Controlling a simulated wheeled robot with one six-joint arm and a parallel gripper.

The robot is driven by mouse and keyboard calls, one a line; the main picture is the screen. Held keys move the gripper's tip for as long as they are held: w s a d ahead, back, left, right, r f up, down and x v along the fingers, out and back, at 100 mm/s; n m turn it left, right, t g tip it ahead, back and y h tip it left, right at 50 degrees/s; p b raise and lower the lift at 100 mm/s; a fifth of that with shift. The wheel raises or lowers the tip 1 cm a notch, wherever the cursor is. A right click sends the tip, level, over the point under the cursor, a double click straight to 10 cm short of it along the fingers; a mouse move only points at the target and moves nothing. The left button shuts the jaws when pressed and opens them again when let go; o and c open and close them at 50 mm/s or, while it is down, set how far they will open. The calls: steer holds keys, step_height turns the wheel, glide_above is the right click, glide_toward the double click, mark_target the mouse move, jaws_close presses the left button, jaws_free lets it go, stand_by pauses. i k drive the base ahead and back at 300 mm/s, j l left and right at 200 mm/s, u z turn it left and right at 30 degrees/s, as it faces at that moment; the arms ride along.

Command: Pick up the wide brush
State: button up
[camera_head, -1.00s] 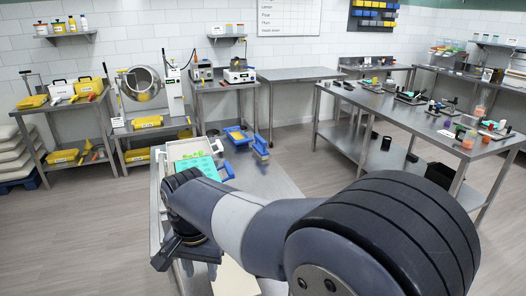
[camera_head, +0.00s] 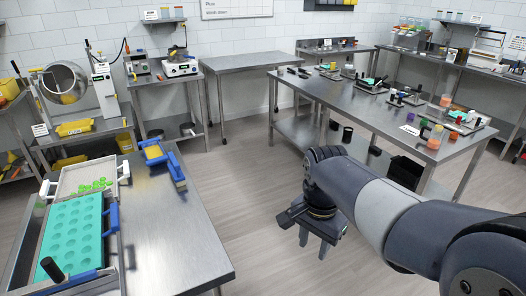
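Two blue-and-yellow tools lie on the near steel table, right of the tray. One, a blue and yellow tool (camera_head: 154,153), lies farther back. The other, a long brush-like tool with a blue back and yellowish side (camera_head: 177,172), lies along the right edge. I cannot tell for certain which is the wide brush. My gripper (camera_head: 314,242) points down over the floor, right of that table and well apart from both tools. Its two fingers look spread, with nothing between them.
A teal mould (camera_head: 73,232) and green gummies (camera_head: 92,186) sit in trays on the near table (camera_head: 180,235), whose front right is bare. A long steel table (camera_head: 340,95) with small tools and cups stands behind my arm. Floor between them is clear.

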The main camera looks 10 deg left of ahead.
mark_target(179, 178)
steer(key=i+l+z, duration=0.25)
steer(key=i, duration=0.25)
steer(key=i+l+z, duration=0.2)
steer(key=i+l, duration=0.15)
steer(key=i, duration=0.15)
steer(key=i+j+u, duration=0.15)
steer(key=i+u, duration=0.65)
steer(key=u, duration=0.15)
steer(key=i+l+u, duration=0.2)
steer(key=i+u, duration=0.25)
steer(key=i+j+u, duration=0.25)
steer(key=u, duration=0.15)
steer(key=i+j+u, duration=0.2)
steer(key=i+u, duration=0.15)
steer(key=i+j+u, duration=0.1)
steer(key=i+u, duration=0.5)
steer(key=u, duration=0.15)
